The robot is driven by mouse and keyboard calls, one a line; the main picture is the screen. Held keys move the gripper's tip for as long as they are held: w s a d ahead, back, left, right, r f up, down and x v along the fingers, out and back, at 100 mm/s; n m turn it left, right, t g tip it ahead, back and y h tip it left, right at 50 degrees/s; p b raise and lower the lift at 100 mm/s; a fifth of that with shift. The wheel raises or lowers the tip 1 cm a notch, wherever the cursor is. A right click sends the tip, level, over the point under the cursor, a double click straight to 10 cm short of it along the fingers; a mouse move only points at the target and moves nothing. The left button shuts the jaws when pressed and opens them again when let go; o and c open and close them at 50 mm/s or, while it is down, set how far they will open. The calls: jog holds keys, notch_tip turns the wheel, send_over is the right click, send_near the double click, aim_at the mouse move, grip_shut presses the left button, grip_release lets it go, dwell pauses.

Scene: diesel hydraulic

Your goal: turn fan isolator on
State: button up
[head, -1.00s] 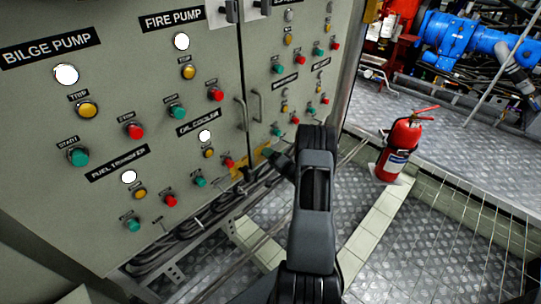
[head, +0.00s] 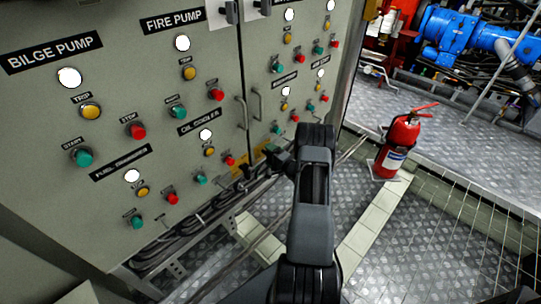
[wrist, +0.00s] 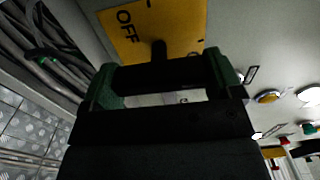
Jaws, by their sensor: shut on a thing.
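A yellow isolator plate (wrist: 180,22) marked OFF is on the grey cabinet in the wrist view. A black handle (wrist: 160,76) on a short stem stands out from it. My gripper (wrist: 163,84) has its green-edged fingers on either side of this handle and is shut on it. In the head view my gripper (head: 278,156) is at the low edge of the cabinet, in front of a yellow plate (head: 266,148). The isolator's name and any ON mark are hidden or out of view.
Another yellow plate (head: 241,172) sits just left, low on the cabinet. Push buttons and lit white lamps (head: 290,15) cover the panels above. Cables (head: 190,228) run below. A red fire extinguisher (head: 396,147) stands on the floor to the right.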

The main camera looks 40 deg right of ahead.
jog(key=o, duration=0.7)
jog(key=shift+o, duration=0.2)
jog(key=s+d+p, duration=0.2)
jog(key=s, duration=1.1)
jog(key=shift+s+d, duration=0.2)
jog(key=shift+s, duration=0.1)
jog(key=s+d+p, duration=0.1)
jog(key=s, duration=0.6)
jog(key=shift+s+d, duration=0.2)
jog(key=shift+s, duration=0.2)
